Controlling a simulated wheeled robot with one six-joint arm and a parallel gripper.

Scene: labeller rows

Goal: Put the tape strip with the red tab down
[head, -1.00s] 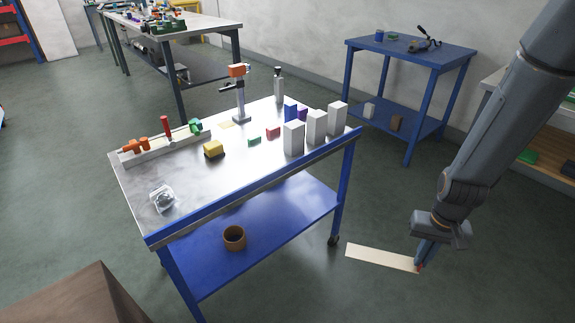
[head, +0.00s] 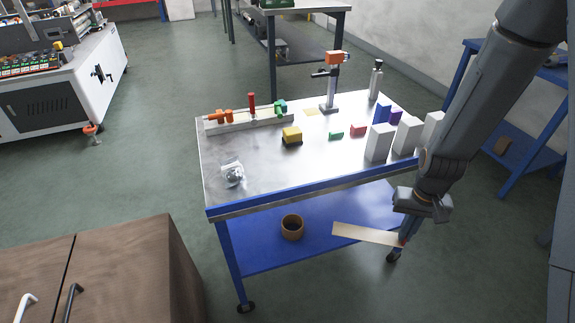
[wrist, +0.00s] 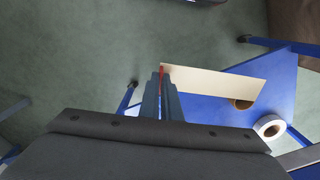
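My gripper (head: 404,238) is shut on the red-tab end of a pale cream tape strip (head: 364,234). In the head view the strip reaches out to the left of the fingers, in front of the cart's blue lower shelf. In the wrist view my gripper (wrist: 161,92) has the red tab (wrist: 162,71) between its fingertips, and the strip (wrist: 212,83) extends to the right. The strip is held in the air, apart from the steel-topped cart (head: 250,165). Most of the tab is hidden by the fingers.
A brown ring (head: 292,227) sits on the lower shelf. The cart top's front middle is clear. A brown cabinet (head: 120,262) stands front left.

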